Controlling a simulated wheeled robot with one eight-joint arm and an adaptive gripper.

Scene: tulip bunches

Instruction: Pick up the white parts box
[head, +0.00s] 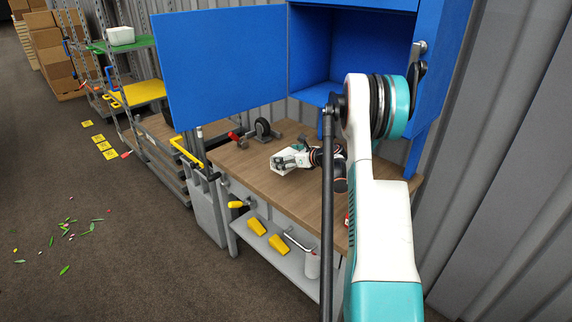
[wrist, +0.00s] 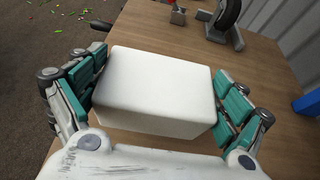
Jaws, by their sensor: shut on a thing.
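The white parts box (wrist: 155,85) is a plain block with rounded edges, between the two sides of my gripper (wrist: 160,78) in the wrist view. Teal finger pads lie along its left and right sides, and my gripper is shut on it. In the head view my gripper (head: 290,160) is over the wooden workbench (head: 300,197), and only a pale bit of the box (head: 283,171) shows beneath it. I cannot tell whether the box touches the bench top.
A blue cabinet (head: 350,55) with its door (head: 222,65) swung open stands above the bench. A caster wheel (head: 263,128) and a red-handled tool (head: 236,138) lie farther back. Another white box (head: 120,36) sits on a green shelf (head: 135,44) at left.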

